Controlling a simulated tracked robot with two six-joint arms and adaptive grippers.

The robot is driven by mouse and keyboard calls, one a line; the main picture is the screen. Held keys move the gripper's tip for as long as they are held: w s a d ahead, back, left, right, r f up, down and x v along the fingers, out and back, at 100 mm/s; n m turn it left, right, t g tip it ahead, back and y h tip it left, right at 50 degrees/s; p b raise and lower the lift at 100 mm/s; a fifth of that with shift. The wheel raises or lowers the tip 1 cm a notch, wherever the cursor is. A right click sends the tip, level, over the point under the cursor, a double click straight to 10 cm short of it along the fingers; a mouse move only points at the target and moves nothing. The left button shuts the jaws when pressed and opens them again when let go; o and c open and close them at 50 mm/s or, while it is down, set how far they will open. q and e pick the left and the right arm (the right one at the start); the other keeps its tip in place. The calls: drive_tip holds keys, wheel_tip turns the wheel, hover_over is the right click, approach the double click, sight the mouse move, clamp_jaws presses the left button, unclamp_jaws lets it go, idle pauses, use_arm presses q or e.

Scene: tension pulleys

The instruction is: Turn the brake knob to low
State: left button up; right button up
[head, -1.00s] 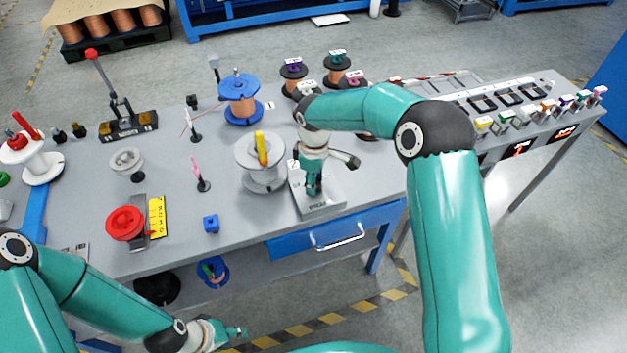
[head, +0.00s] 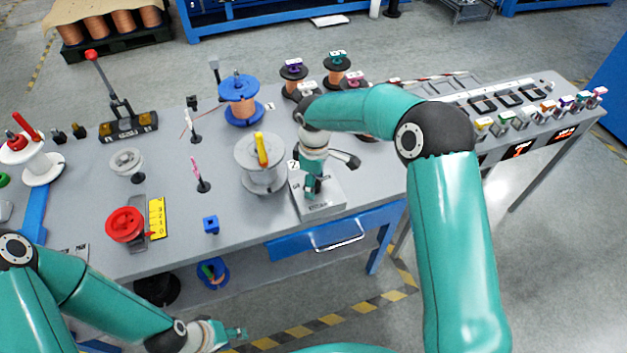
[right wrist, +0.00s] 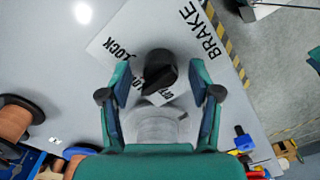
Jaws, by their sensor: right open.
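The brake knob (right wrist: 158,70) is black and stands on a pale plate (right wrist: 130,28) marked BRAKE and LOCK. Other lettering beside the knob is partly covered, and I cannot tell which mark the knob points at. My right gripper (right wrist: 160,72) is open, with one finger on each side of the knob; contact is not clear. In the head view my right gripper (head: 313,187) is over the brake box (head: 326,206) and hides the knob. My left gripper (head: 236,333) hangs low in front of the table, away from the brake; its jaw state is unclear.
A grey spool with a yellow handle (head: 262,165) stands just left of the brake box. A blue spool (head: 240,98) and several small spools stand behind. A blue drawer (head: 330,236) is below.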

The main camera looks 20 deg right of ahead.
wheel_tip(320, 180, up, 12)
idle(0.5)
drive_tip(key=shift+f, duration=0.1)
